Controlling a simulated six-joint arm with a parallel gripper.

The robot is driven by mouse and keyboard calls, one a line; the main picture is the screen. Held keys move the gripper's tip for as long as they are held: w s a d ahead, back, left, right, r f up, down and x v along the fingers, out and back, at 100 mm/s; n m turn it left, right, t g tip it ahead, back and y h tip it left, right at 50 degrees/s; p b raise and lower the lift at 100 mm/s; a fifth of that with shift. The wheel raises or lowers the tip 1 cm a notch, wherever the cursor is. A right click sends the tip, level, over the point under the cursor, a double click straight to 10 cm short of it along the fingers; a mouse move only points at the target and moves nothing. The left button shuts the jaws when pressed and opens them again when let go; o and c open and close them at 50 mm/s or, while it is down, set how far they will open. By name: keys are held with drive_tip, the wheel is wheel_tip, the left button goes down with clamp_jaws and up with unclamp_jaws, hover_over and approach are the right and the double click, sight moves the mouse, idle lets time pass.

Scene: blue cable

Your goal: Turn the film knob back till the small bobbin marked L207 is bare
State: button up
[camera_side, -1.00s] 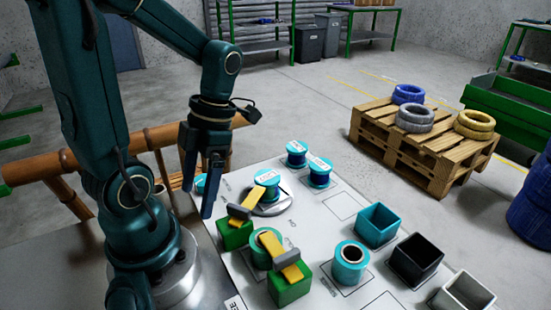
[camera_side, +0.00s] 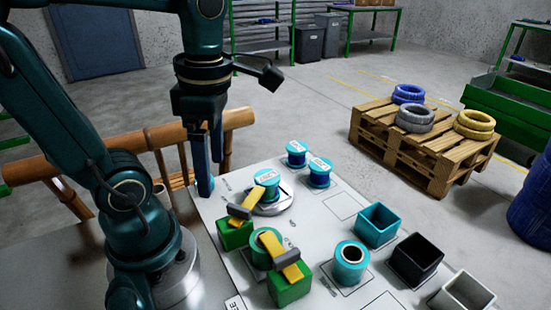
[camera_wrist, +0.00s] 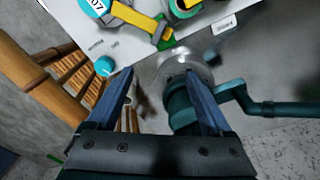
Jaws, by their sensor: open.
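A small teal bobbin (camera_side: 267,178) with a white label sits on a round silver plate (camera_side: 272,208). In the wrist view the bobbin (camera_wrist: 96,6) is cut by the top edge, its label partly readable as 07. How much film it carries is unclear. A teal knob (camera_wrist: 105,66) stands at the panel's edge in the wrist view. My gripper (camera_side: 212,179) points down beside the panel's far left edge, open and empty. In the wrist view my gripper (camera_wrist: 159,74) has the knob just left of its left fingertip, not between the fingers.
Two blue-wound bobbins (camera_side: 320,172) stand at the back. Green blocks with yellow strips (camera_side: 240,213) and another teal bobbin (camera_side: 259,250) are near the plate. A teal spool (camera_side: 350,264) and several bins (camera_side: 377,224) stand right. A wooden railing (camera_side: 165,137) runs behind my gripper.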

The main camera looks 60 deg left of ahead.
drive_tip(key=w+d+m+t, duration=0.1)
drive_tip(key=m+t, duration=0.1)
drive_tip(key=m, duration=0.7)
drive_tip(key=w+d+m+t, duration=0.1)
drive_tip(key=m+t, duration=0.1)
drive_tip(key=m, duration=0.8)
drive_tip(key=w+d+m+t, duration=0.1)
drive_tip(key=d+m+t, duration=0.1)
drive_tip(key=m, duration=0.8)
drive_tip(key=shift+w+f+h, duration=0.15)
drive_tip(key=shift+h, duration=0.25)
